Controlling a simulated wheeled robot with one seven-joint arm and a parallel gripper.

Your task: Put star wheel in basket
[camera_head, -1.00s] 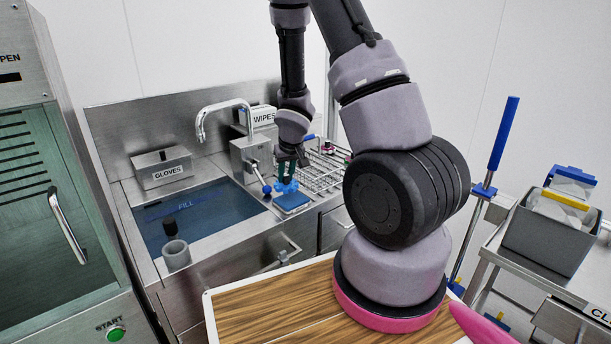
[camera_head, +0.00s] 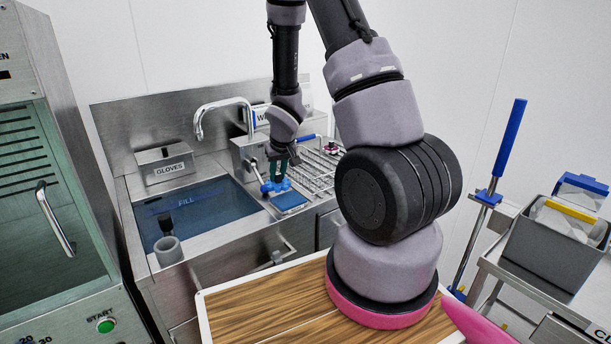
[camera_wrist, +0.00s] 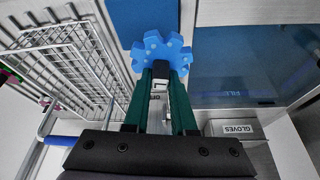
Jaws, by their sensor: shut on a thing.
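The blue star wheel (camera_wrist: 161,50) is between the green fingertips of my gripper (camera_wrist: 161,70) in the wrist view. My gripper is shut on it. In the head view the star wheel (camera_head: 275,186) shows just below my gripper (camera_head: 279,168), beside the sink and near the blue pad (camera_head: 289,201). Whether it touches the pad cannot be told. A wire basket or rack (camera_head: 318,168) lies to the right on the counter; its wire grid (camera_wrist: 70,65) shows at the left in the wrist view.
The sink (camera_head: 200,210) marked FILL is left of the star wheel, with a tap (camera_head: 222,104) behind. A GLOVES box (camera_head: 163,162) stands on the back ledge. A grey cup (camera_head: 168,250) stands at the front rim. A cart with a grey bin (camera_head: 556,243) is at the right.

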